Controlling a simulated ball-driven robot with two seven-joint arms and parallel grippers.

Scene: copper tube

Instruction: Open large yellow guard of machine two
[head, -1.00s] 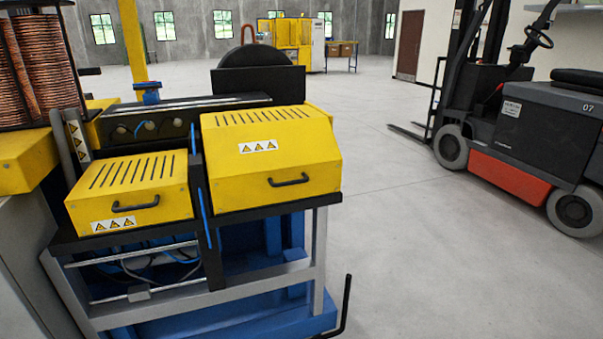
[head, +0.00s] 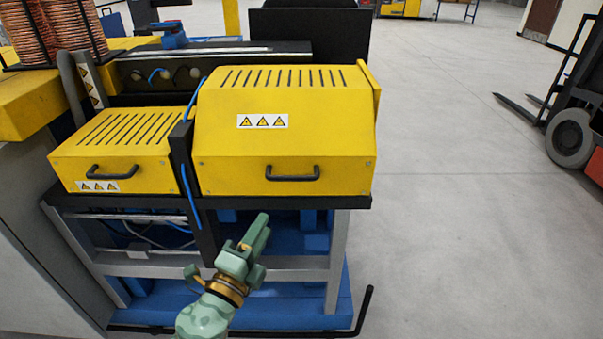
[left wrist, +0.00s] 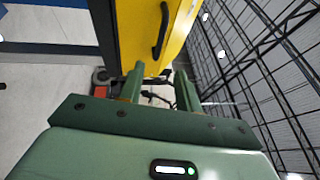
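The large yellow guard (head: 330,142) is down on the machine's black ledge in the head view, with slots on top and a warning label in front. Its black handle (head: 293,178) is on the lower front face. My left gripper (head: 260,228) is in front of the machine, below and slightly left of the handle, apart from it. In the left wrist view, the left gripper (left wrist: 159,88) has its two fingers apart with nothing between them. A yellow panel (left wrist: 135,35) with a black handle (left wrist: 162,30) is beyond the fingers there. My right gripper is in neither view.
A smaller yellow guard (head: 130,150) with its own handle is on the left. A black post (head: 182,160) with a blue cable stands between the guards. A black bent bar (head: 364,312) sticks out low at right. A forklift (head: 570,135) stands far right; the floor between is clear.

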